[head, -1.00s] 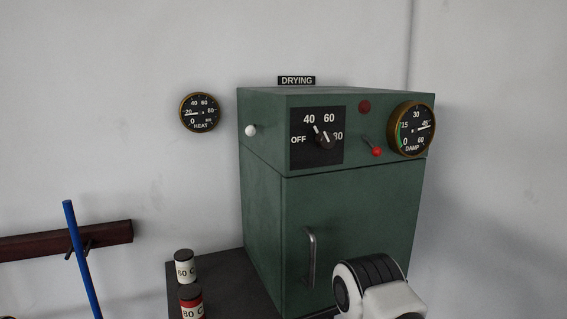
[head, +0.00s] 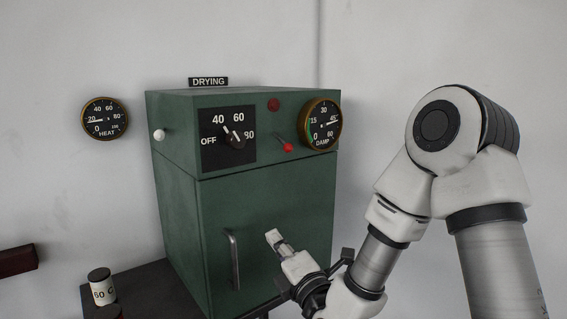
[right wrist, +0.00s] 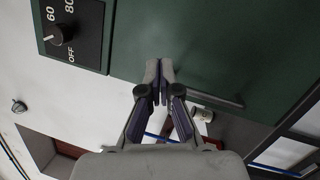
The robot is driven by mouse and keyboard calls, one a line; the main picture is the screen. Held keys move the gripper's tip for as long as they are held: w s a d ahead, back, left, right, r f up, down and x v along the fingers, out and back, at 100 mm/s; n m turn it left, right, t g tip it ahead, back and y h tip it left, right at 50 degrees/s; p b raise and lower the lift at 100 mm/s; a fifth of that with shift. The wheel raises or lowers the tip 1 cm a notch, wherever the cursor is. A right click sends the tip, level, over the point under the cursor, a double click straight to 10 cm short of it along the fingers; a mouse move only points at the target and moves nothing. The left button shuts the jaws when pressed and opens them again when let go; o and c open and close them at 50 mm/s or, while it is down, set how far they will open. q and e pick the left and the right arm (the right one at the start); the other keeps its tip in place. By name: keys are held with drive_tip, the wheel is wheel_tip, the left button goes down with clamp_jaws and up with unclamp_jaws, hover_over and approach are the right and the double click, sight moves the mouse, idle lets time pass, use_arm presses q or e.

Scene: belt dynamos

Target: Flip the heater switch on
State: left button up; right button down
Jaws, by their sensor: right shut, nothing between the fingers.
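The green drying cabinet (head: 262,190) stands against the wall. A small lever switch with a red knob (head: 288,147) is on its upper front, tilted down and to the right, below a dark red lamp (head: 273,104). No label names it as the heater switch. My right gripper (head: 273,237) is shut and empty in front of the cabinet door, below the lever and apart from it. In the right wrist view its closed fingertips (right wrist: 159,75) show against the green front; the lever is out of that view. My left gripper is not in view.
A black dial (head: 234,142) points near 40, left of the lever. The DAMP gauge (head: 322,124) is right of it. A door handle (head: 234,260) stands out left of my gripper. The HEAT gauge (head: 105,119) hangs on the wall. A labelled jar (head: 101,287) stands lower left.

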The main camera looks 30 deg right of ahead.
sight(282, 142)
wheel_tip(282, 142, up, 8)
drive_tip(key=s+d+n+t+h, duration=0.1)
drive_tip(key=s+d+n+t, duration=0.1)
drive_tip(key=t, duration=0.1)
drive_tip(key=w+d+r+p, duration=0.4)
drive_tip(key=w+r+p, duration=0.2)
drive_tip(key=w, duration=0.3)
drive_tip(key=shift+g+p, duration=0.3)
drive_tip(key=shift+p, duration=0.15)
